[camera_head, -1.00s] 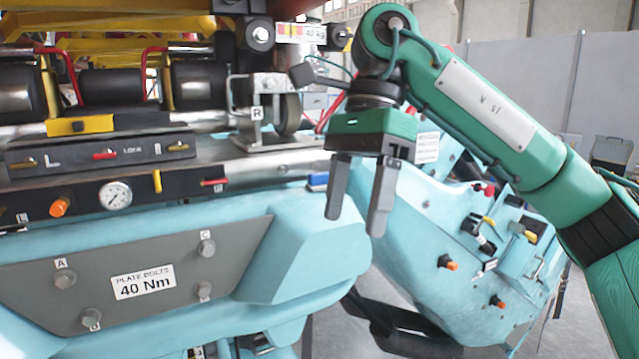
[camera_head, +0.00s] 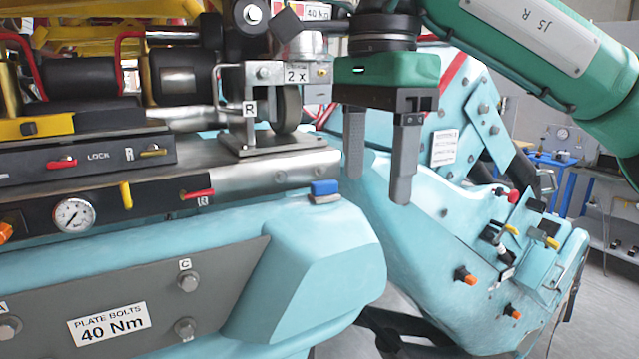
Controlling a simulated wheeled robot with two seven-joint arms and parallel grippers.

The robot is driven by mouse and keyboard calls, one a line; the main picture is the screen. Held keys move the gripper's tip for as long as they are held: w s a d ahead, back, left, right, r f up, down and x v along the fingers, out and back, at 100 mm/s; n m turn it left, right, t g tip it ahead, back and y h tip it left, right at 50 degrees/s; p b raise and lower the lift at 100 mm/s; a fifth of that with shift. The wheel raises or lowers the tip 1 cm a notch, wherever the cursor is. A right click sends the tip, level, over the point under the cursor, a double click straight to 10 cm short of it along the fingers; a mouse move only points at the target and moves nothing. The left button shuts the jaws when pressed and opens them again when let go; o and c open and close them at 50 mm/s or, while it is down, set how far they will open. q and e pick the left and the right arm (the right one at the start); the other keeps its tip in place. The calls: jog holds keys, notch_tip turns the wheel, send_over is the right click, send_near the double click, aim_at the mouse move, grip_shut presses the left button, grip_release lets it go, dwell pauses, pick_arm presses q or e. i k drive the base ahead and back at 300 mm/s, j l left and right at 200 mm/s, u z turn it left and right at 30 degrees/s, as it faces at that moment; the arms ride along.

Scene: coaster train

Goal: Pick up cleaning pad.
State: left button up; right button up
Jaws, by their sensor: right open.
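The cleaning pad (camera_head: 325,188) looks like a small blue block on a pale base. It lies on the teal body top, at the right end of the metal rail. My right gripper (camera_head: 378,190) is open and empty, pointing down, with its two dark fingers apart. In the picture it is just to the right of the pad and a little above it. I cannot tell the exact depth between them. My left gripper is not in view.
A caster-like wheel marked R (camera_head: 288,106) on a metal bracket stands left of the gripper, close behind the pad. A grey plate (camera_head: 140,290) with bolts is at the front left. A sloped teal panel (camera_head: 440,240) with knobs is at the right.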

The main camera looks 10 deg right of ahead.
aim_at(322, 192)
jog(key=i, duration=1.05)
